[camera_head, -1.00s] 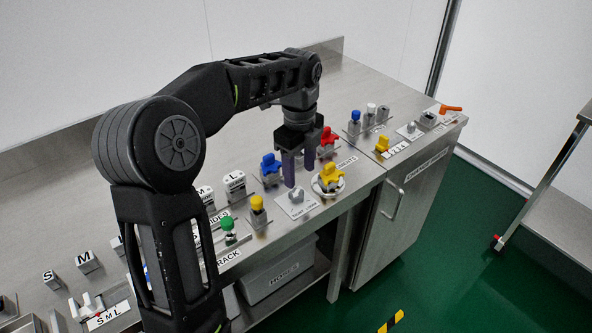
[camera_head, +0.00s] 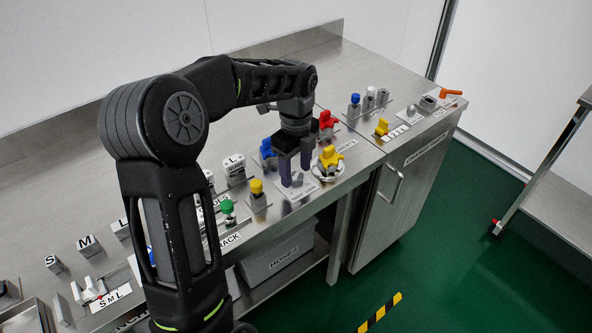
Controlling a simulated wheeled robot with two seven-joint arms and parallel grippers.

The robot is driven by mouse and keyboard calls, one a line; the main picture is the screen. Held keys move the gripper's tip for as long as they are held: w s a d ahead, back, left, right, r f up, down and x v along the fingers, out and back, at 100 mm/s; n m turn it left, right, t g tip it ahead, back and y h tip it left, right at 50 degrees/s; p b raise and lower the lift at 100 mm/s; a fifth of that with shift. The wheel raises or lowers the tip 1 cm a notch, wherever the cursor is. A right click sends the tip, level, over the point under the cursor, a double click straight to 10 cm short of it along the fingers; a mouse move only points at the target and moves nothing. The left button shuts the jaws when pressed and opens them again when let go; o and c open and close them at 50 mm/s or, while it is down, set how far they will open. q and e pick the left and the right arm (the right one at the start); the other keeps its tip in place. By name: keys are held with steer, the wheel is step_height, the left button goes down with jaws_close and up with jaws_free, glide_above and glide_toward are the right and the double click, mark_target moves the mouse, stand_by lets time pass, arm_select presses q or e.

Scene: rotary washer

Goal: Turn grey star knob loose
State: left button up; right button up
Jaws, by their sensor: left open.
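A small grey knob (camera_head: 298,180) stands on a pale labelled plate (camera_head: 303,191) near the front edge of the steel bench. My left gripper (camera_head: 296,173) points down over this plate, with its two purple fingers apart. The fingers show on either side of the grey knob in the picture, low near the plate. I cannot tell whether they touch it. The knob's star shape is too small and partly hidden to make out. My right gripper is not in view.
A yellow star knob (camera_head: 330,158) stands close to the right of my left gripper. A blue knob (camera_head: 266,148) and a red knob (camera_head: 327,120) are behind it. A yellow-topped post (camera_head: 257,188) is to the left. A bin (camera_head: 275,258) sits under the bench.

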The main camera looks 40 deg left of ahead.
arm_select(q)
steer(key=shift+f, duration=0.5)
steer(key=shift+c, duration=0.3)
jaws_close()
